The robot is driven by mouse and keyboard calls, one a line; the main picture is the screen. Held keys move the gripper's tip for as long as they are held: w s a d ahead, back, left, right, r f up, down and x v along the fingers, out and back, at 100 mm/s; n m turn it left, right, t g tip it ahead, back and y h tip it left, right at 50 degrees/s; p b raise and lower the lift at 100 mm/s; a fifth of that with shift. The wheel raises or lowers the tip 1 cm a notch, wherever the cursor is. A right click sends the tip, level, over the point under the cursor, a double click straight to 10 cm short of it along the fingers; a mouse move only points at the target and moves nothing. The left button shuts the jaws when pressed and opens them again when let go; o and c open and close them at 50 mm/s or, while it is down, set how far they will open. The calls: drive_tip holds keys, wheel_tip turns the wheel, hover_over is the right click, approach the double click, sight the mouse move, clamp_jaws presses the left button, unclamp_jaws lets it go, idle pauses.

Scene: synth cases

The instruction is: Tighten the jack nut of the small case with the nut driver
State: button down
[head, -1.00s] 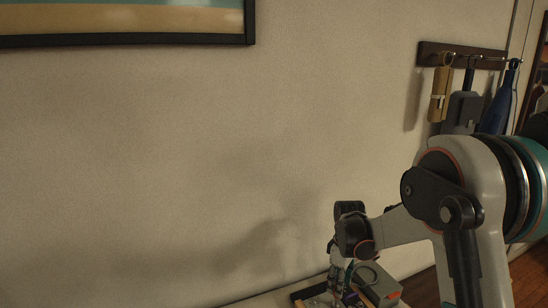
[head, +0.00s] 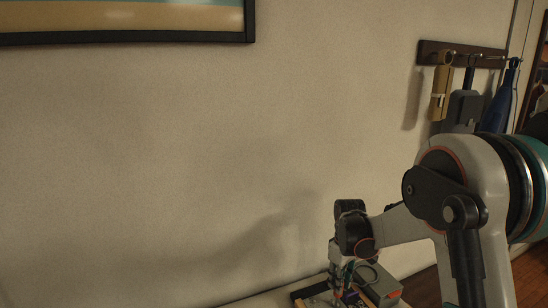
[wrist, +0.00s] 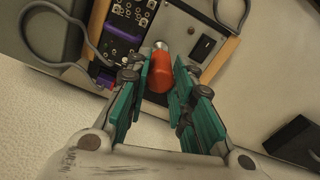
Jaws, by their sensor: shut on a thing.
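My gripper (wrist: 166,78) has its teal finger pads shut on the orange-red handle of the nut driver (wrist: 160,72). The driver's silver shaft end (wrist: 160,46) points at the small case's panel; whether it sits on a nut cannot be told. The small case (wrist: 180,38) has wooden sides, a dark module with knobs and jacks, and a grey panel with a black socket. The jack nut is not distinguishable. In the head view my gripper (head: 340,284) is low, at the bottom edge, and the driver is too small to make out clearly.
A grey box (head: 385,286) with a reddish side stands right of my gripper. Grey cable (wrist: 70,60) loops over the case's left side. A dark object (wrist: 298,140) lies at right on the pale table (wrist: 255,85). The wall is close behind.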

drive_tip(key=shift+m, duration=1.2)
drive_tip(key=shift+m, duration=1.5)
drive_tip(key=c, duration=1.3)
unclamp_jaws()
drive_tip(key=shift+r, duration=0.1)
